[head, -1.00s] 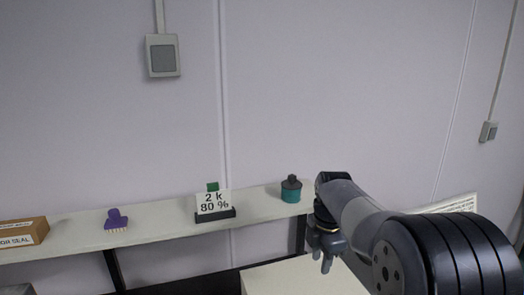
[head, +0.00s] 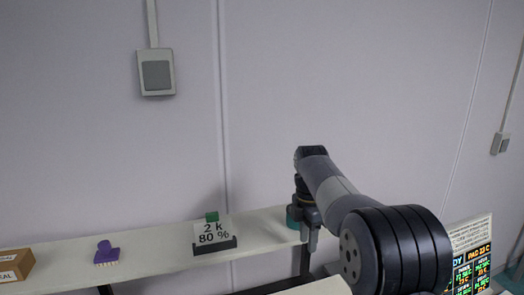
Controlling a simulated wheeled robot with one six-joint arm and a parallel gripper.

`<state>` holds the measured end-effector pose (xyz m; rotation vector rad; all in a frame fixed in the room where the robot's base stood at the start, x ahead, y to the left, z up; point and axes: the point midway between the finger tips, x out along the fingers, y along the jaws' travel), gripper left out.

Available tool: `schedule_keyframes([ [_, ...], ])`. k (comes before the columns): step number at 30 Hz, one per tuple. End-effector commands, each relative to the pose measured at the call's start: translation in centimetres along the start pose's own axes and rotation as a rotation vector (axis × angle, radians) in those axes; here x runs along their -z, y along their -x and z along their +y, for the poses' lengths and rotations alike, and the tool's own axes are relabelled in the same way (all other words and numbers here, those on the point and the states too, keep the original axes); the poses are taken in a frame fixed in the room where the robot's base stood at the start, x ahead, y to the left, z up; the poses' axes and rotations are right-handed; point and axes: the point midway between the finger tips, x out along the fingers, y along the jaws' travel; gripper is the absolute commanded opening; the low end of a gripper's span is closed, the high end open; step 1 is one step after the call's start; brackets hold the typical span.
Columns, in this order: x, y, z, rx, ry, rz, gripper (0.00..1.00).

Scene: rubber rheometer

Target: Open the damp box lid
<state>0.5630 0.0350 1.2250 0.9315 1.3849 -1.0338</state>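No damp box or lid can be made out for certain. A pale flat surface (head: 318,288) is cut off by the bottom edge of the head view; I cannot tell whether it is a lid, a box top or a table. My gripper (head: 309,238) points down in front of the shelf, right of centre, above and behind that pale surface. Its fingers are small and dark, and I cannot tell how far apart they are. I see nothing held in it. My arm covers part of the area to the right.
A white wall shelf (head: 170,256) carries a cardboard box (head: 14,264), a purple brush (head: 106,253), a "2 k 80 %" sign (head: 212,233) and a teal container (head: 292,217) partly hidden by my gripper. A lit display panel (head: 470,262) stands at the lower right.

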Motion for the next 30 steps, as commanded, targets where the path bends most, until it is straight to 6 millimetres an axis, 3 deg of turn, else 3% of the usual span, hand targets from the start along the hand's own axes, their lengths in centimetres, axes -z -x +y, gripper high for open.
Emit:
schedule_keyframes([
  [16, 0.0, 0.8, 3.2, 0.109, 0.000, -0.001, 0.33],
  [30, 0.0, 0.8, 3.2, 0.115, -0.001, 0.000, 0.33],
])
